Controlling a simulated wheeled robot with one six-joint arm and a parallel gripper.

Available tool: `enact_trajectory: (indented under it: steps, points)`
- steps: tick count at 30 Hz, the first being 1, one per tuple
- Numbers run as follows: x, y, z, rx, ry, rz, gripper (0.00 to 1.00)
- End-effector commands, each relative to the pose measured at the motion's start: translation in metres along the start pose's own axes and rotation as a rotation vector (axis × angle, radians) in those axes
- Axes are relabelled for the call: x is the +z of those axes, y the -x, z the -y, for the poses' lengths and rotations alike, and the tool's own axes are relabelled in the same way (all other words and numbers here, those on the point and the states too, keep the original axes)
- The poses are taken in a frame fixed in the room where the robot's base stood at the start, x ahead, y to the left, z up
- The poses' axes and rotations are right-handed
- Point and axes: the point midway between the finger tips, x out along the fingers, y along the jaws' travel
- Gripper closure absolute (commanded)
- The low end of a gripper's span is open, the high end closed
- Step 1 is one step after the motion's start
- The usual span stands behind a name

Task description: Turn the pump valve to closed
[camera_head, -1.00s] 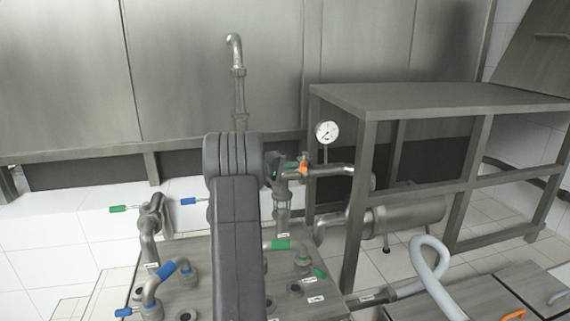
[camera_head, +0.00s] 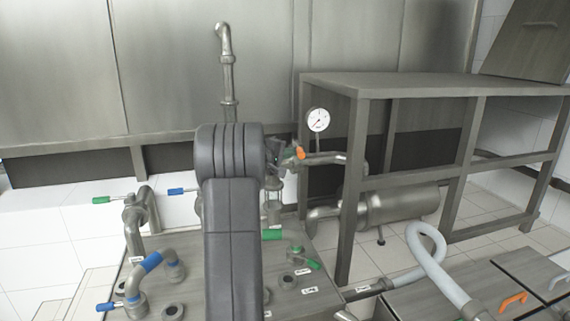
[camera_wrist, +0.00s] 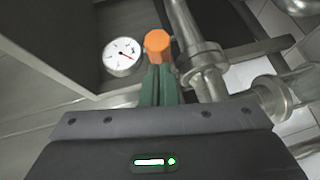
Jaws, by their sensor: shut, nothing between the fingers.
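The orange valve handle (camera_head: 300,152) sits on the metal pipework below and left of the round white gauge (camera_head: 317,119). In the wrist view the orange handle (camera_wrist: 157,42) appears as a faceted end, just right of the gauge (camera_wrist: 122,56). My gripper (camera_wrist: 158,72) is shut and empty. Its green fingers point at the handle, with their tips at its lower edge; I cannot tell if they touch. In the head view my gripper (camera_head: 288,155) is partly hidden behind my arm, just left of the handle.
A metal frame table (camera_head: 420,84) stands right of the valve, with a horizontal cylinder (camera_head: 400,204) beneath. Green-handled and blue-handled valves (camera_head: 152,261) stand on the metal deck at lower left. A pale hose (camera_head: 437,262) loops at lower right. A vertical pipe (camera_head: 228,75) rises behind my arm.

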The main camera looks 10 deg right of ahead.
Motion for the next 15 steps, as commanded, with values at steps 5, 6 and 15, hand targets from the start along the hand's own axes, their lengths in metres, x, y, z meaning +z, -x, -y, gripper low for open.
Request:
enact_trajectory:
  steps: [5,6,15]
  points:
    - [0.011,-0.007,0.004,0.001,-0.003,0.002,1.00]
    - [0.013,-0.009,0.003,0.001,-0.002,0.002,1.00]
    - [0.021,-0.014,-0.004,0.000,-0.001,0.002,1.00]
